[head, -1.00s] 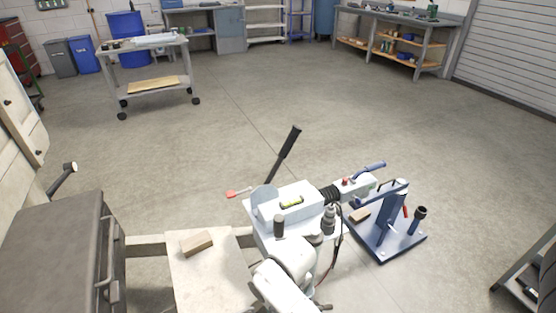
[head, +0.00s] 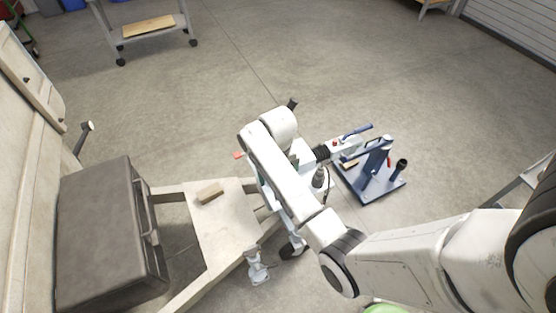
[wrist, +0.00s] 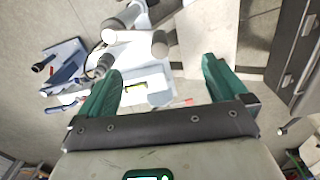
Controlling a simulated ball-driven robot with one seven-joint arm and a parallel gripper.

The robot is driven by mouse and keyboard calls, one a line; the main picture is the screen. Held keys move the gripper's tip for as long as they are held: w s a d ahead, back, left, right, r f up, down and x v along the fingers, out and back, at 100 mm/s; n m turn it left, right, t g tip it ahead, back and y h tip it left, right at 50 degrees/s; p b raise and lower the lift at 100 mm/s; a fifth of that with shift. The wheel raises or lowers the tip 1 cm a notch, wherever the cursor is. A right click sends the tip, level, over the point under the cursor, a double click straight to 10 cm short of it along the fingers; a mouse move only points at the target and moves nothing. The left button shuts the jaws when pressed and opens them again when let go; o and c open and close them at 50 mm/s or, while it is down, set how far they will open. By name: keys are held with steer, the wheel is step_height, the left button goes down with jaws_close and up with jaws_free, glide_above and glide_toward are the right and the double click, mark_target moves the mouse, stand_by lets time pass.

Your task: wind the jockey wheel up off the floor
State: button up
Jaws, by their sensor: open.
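The jockey wheel (head: 292,251) is a small dark wheel low beside the trailer's drawbar in the head view, partly covered by my arm. I cannot tell how firmly it meets the floor. Its winding handle is not clearly visible. My gripper (wrist: 163,75) has two green fingers spread wide with nothing between them. A grey upright fitting (wrist: 101,66) is near one finger, and also shows in the head view (head: 318,178). My arm hides much of the coupling.
A blue stand (head: 370,182) is at the coupling's far end. A white leg (head: 258,268) is beneath the drawbar.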

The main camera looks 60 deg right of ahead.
steer(key=shift+w+d+f, duration=0.1)
steer(key=shift+f, duration=4.9)
steer(key=shift+c, duration=0.3)
jaws_close()
steer(key=shift+d, duration=0.1)
